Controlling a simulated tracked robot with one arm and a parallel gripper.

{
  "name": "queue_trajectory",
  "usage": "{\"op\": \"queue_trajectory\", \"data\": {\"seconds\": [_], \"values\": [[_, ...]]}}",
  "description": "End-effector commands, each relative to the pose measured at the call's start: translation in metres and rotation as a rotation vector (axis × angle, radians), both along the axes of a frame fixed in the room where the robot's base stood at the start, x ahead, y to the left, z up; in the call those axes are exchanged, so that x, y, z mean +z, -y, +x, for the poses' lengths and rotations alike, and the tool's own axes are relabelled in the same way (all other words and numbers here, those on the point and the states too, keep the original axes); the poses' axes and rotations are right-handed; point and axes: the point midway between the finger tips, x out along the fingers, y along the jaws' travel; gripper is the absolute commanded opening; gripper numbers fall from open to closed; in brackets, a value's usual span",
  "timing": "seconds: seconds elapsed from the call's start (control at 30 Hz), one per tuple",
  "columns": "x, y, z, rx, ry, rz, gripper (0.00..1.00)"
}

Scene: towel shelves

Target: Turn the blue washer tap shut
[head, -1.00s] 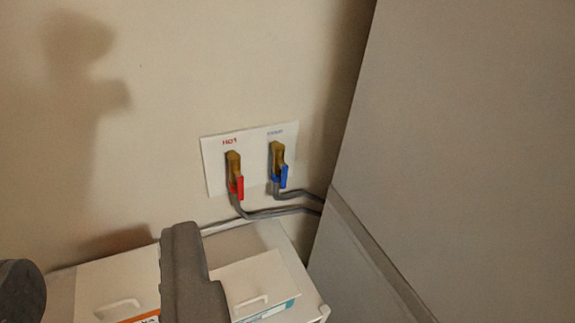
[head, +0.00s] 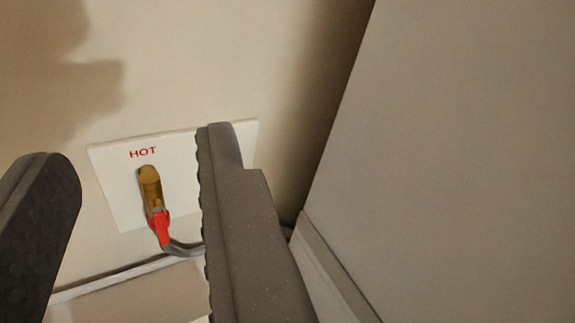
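The blue tap is hidden now behind the right finger of my gripper. My gripper (head: 135,145) is open, its two dark fingers wide apart with nothing held between them. The white tap plate (head: 112,190) is on the wall ahead, with red HOT lettering at its left. The hot tap (head: 150,187), a brass body with a red handle (head: 161,228) pointing down, shows between the fingers. Whether the right finger touches the plate or the blue tap I cannot tell.
A large grey panel (head: 450,150) stands close on the right. A grey hose (head: 182,249) runs from the hot tap behind the right finger. A pale surface (head: 125,297) lies below the taps. The wall above the plate is bare.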

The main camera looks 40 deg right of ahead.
Motion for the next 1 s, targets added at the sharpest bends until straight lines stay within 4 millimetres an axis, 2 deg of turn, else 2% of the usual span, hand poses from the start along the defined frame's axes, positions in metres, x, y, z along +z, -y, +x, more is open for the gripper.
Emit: {"op": "queue_trajectory", "data": {"seconds": [0.03, 0.1, 0.17, 0.3, 0.43, 0.6, 0.7, 0.8, 1.0], "values": [[-0.019, 0.019, 0.015, -0.008, -0.006, -0.015, 0.35], [-0.046, 0.039, 0.031, -0.002, 0.0, -0.033, 0.35], [-0.067, 0.054, 0.042, 0.01, 0.009, -0.046, 0.35], [-0.124, 0.083, 0.058, 0.055, 0.026, -0.045, 0.35], [-0.177, 0.102, 0.059, 0.111, 0.045, -0.01, 0.35], [-0.23, 0.113, 0.047, 0.179, 0.08, 0.067, 0.35], [-0.25, 0.115, 0.039, 0.207, 0.1, 0.108, 0.35], [-0.259, 0.115, 0.034, 0.223, 0.118, 0.136, 0.35], [-0.265, 0.114, 0.039, 0.235, 0.129, 0.15, 0.35]]}}
